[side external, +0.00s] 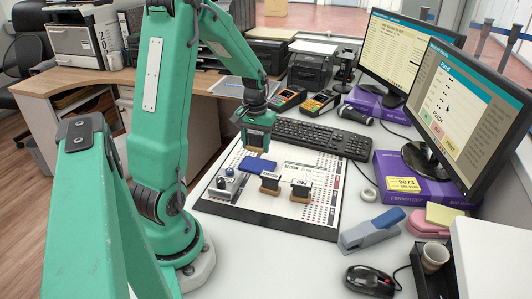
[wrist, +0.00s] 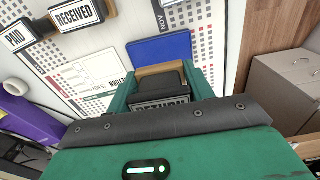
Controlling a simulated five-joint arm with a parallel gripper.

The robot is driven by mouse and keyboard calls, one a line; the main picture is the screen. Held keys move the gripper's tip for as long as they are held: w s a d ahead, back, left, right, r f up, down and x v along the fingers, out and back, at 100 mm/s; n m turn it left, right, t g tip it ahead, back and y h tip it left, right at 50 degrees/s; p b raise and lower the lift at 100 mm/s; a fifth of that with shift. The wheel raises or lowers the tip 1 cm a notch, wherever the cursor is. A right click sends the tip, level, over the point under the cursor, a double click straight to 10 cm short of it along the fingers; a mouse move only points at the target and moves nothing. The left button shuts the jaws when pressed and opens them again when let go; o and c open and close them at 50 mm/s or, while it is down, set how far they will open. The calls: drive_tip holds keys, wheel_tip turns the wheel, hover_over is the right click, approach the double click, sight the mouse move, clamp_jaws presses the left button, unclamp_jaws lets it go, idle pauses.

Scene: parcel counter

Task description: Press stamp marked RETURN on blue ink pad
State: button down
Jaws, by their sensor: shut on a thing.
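My gripper (side external: 258,140) is over the white mat, just behind the blue ink pad (side external: 258,166) in the side view. In the wrist view my gripper (wrist: 162,92) is shut on a black stamp (wrist: 160,80) with a wooden part, its label reading RETURN. The blue ink pad (wrist: 160,48) lies flat just beyond the stamp there, with no overlap of the stamp on its open area. The stamp's underside is hidden, so I cannot tell its height above the mat. In the side view the jaws mostly hide the stamp.
The RECEIVED stamp (side external: 270,182) and the PAID stamp (side external: 300,189) stand on the printed mat (side external: 320,222), right of the pad. A keyboard (side external: 325,137) lies behind; a stapler (side external: 370,232) is at right.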

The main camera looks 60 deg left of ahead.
drive_tip(key=shift+f, duration=0.15)
drive_tip(key=shift+f, duration=2.65)
drive_tip(key=shift+f, duration=0.3)
drive_tip(key=shift+r, duration=0.2)
drive_tip(key=shift+r, duration=2.85)
